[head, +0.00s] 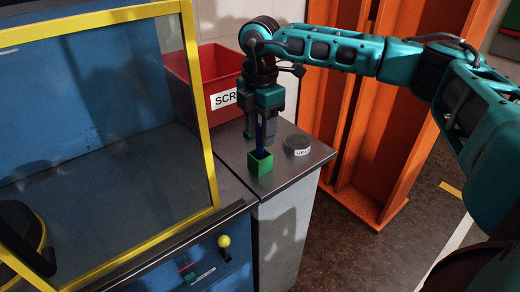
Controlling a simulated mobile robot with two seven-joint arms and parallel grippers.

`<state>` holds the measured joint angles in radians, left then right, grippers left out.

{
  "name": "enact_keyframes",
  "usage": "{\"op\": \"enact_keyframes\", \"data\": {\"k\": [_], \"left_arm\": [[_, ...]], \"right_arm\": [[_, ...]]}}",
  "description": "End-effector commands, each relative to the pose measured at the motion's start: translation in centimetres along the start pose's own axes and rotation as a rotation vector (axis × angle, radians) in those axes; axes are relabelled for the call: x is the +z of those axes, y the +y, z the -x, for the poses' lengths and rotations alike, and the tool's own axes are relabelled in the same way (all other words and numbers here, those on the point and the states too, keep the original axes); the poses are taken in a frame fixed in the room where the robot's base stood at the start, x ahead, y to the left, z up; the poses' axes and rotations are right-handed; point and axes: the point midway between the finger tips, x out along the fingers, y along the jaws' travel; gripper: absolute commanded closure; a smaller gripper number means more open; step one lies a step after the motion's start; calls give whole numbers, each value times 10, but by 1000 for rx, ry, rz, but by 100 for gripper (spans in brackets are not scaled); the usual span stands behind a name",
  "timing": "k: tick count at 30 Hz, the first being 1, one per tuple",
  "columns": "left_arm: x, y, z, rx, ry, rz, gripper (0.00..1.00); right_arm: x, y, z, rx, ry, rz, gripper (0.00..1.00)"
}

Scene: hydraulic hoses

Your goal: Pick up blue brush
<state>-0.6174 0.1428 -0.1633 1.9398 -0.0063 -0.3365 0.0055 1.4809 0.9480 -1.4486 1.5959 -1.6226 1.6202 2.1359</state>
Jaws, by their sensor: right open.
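The blue brush (259,138) stands upright in a small green holder (260,164) on the grey cabinet top. Only a thin dark-blue length of it shows above the holder; its top is hidden by the gripper. My right gripper (260,127) points down over the holder, its fingers open on either side of the brush. Whether either finger touches the brush is unclear. My left gripper is not in view.
A red scrap bin (185,85) stands behind the gripper. A round grey tin (297,144) sits right of the holder. A yellow-framed blue cabinet (100,110) with a clear panel is on the left. Orange shelving (345,110) stands at the back right.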

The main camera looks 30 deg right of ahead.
Motion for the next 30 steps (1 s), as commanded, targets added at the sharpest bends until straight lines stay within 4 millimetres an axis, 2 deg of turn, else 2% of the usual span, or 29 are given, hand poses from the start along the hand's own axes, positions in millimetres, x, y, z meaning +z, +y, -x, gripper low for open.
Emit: {"op": "enact_keyframes", "data": {"k": [2, 18, 30], "left_arm": [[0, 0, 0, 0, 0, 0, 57], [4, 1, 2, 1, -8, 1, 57], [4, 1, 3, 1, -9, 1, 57]], "right_arm": [[0, 0, 0, 0, 0, 0, 50], [0, 0, 0, 0, 0, 0, 100], [0, 0, 3, 1, 0, 0, 100]]}}
